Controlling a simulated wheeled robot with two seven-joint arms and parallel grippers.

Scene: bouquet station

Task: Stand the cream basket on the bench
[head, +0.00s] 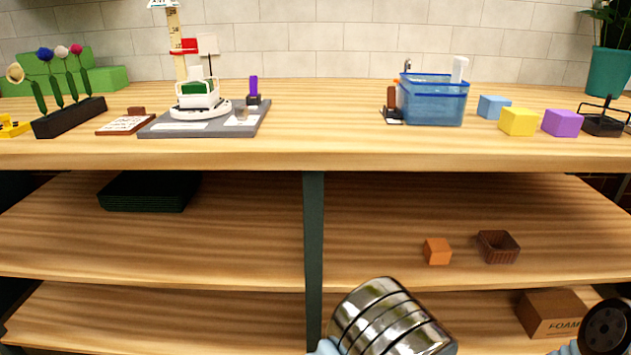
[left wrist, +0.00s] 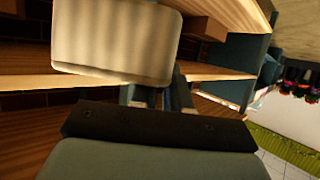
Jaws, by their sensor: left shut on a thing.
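The cream basket (left wrist: 115,40) fills the upper left of the left wrist view, seen from close up with a plain pale side towards the camera. My left gripper (left wrist: 160,98) is shut on it; the fingertips are partly hidden behind the basket. Wooden shelf boards show around and behind the basket in that view. The bench (head: 330,132) spans the head view with its wooden top. The held basket and my left gripper do not show in the head view. My right gripper is in neither view.
A grey board (head: 255,122) bears a white basket (head: 199,94) with green inside. A flower rack (head: 70,117) stands left, a blue bin (head: 433,102) right, beside yellow (head: 518,121) and purple (head: 562,123) cubes. Shelves lie below.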

